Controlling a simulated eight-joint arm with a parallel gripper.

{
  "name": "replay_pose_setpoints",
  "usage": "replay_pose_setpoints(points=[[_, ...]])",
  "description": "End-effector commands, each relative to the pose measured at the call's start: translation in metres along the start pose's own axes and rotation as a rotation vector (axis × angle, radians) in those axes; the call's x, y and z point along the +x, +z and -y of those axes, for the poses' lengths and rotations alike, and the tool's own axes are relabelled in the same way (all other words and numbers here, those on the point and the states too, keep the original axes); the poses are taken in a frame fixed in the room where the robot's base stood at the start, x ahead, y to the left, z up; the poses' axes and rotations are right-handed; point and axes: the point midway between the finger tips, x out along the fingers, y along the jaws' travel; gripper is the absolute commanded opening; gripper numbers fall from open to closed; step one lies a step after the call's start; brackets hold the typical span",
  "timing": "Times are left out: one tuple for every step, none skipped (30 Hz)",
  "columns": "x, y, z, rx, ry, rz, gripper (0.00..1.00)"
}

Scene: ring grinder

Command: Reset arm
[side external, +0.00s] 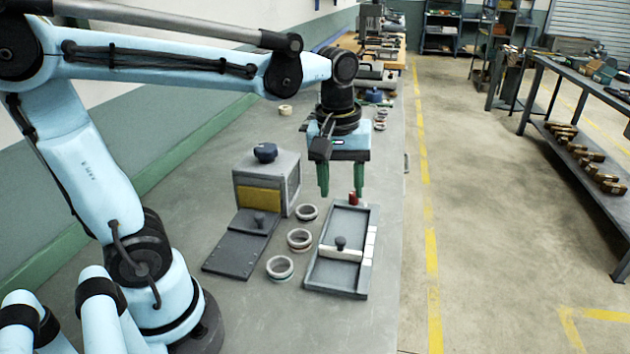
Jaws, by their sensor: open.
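My gripper (341,180) has two green fingers pointing straight down, spread apart with nothing between them. It hangs above the bench, over the far end of a grey tray fixture (321,277) with a dark knob and white blocks. A small red piece (353,198) stands near the fingers at the tray's far end. My arm reaches out from the lower left. A grey box machine (283,187) with a blue knob and yellow panel stands to the left of the gripper.
A dark sliding plate (232,255) lies in front of the box. Several metal rings, one of them nearest the camera (280,267), lie between plate and tray. More rings and tools sit farther along the bench. Bare bench (300,325) is free in front; a shelf table (590,85) stands right.

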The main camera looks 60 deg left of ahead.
Motion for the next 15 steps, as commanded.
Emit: replay_pose_setpoints(points=[[0.002,0.005,0.004,0.078,0.034,-0.032,0.5],[0.003,0.007,0.006,0.131,0.057,-0.055,0.5],[0.004,0.01,0.008,0.206,0.086,-0.091,0.5],[0.006,0.012,0.01,0.262,0.107,-0.118,0.5],[0.007,0.014,0.011,0.319,0.127,-0.147,0.5],[0.009,0.016,0.013,0.393,0.15,-0.188,0.5],[0.011,0.018,0.015,0.447,0.166,-0.219,0.5],[0.013,0.019,0.016,0.5,0.179,-0.249,0.5],[0.015,0.021,0.017,0.565,0.194,-0.289,0.5],[0.016,0.023,0.018,0.61,0.204,-0.318,0.5],[0.017,0.024,0.019,0.653,0.211,-0.345,0.5],[0.019,0.025,0.02,0.703,0.219,-0.379,0.5],[0.02,0.026,0.02,0.736,0.223,-0.401,0.5],[0.021,0.027,0.021,0.765,0.227,-0.421,0.5],[0.022,0.028,0.021,0.798,0.23,-0.445,0.5]])
